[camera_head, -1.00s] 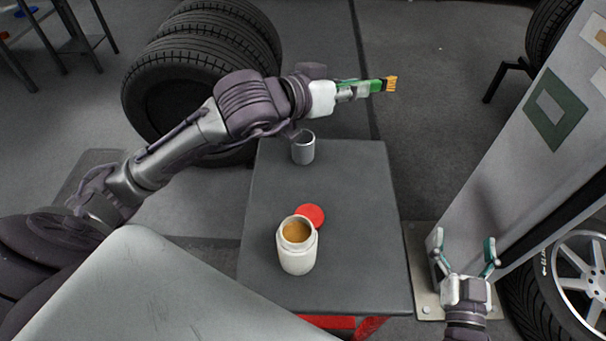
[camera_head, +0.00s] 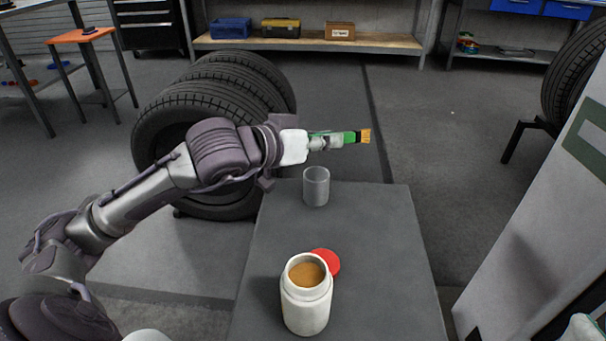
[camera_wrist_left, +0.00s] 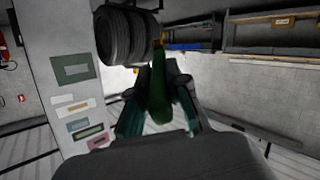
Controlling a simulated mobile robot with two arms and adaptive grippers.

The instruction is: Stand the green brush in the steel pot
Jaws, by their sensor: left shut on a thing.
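My left gripper (camera_head: 326,141) is shut on the green brush (camera_head: 350,137). The brush lies level, its tan bristles pointing right, in the air above and beyond the steel pot. The brush (camera_wrist_left: 159,90) also shows between the fingers in the left wrist view. The steel pot (camera_head: 316,188) is a grey open cylinder standing upright near the far end of the dark tabletop. No brush is in it.
A white jar (camera_head: 306,303) with brown contents stands on the dark tabletop (camera_head: 383,240), with a red lid (camera_head: 325,262) beside it. Stacked tyres (camera_head: 215,105) stand behind the left arm. A grey cabinet (camera_head: 545,220) rises at right. The tabletop's right side is clear.

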